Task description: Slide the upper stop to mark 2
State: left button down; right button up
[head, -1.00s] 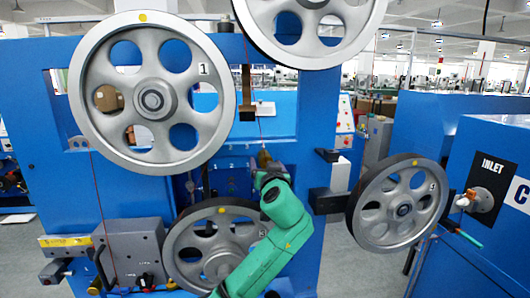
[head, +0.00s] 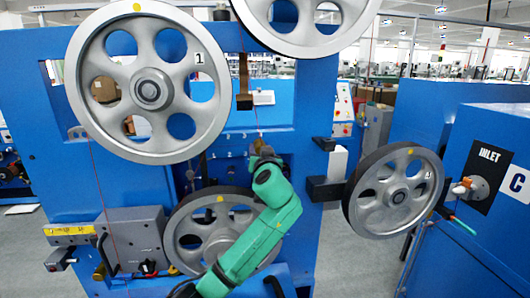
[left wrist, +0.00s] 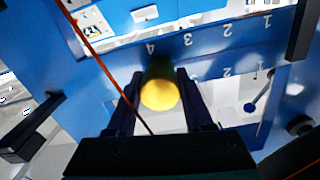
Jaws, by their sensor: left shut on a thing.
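My left gripper (head: 260,152) is at the blue machine's front, between the large upper-left pulley and the lower pulley. In the left wrist view my left gripper (left wrist: 160,98) is shut on a yellow-ended dark knob (left wrist: 158,96), apparently the upper stop's handle. The knob stands at a blue scale strip (left wrist: 205,38) marked 1 to 4, near the 4 and 3 numerals. The 2 lies farther right in that view. A second row of numerals lies below; the knob and fingers hide part of it. My right gripper is not in view.
A red cord (left wrist: 97,55) runs close beside my left gripper. The upper-left pulley (head: 148,88), lower pulley (head: 207,222) and right pulley (head: 395,192) surround the work area. A dark block on a brown bar (head: 244,101) hangs just above the gripper.

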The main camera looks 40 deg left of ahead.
pick_arm(q)
jog(key=s+a, duration=0.2)
jog(key=s+a+b, duration=0.1)
jog(key=s+a, duration=0.1)
jog(key=s, duration=0.1)
jog(key=s+a+b, duration=0.1)
jog(key=s+a, duration=0.1)
jog(key=shift+s+f, duration=0.15)
jog(key=shift+s, duration=0.15)
jog(key=shift+w+d, duration=0.1)
jog(key=shift+w, duration=0.05)
jog(key=c, duration=0.5)
grip_release()
jog(key=shift+o, duration=1.1)
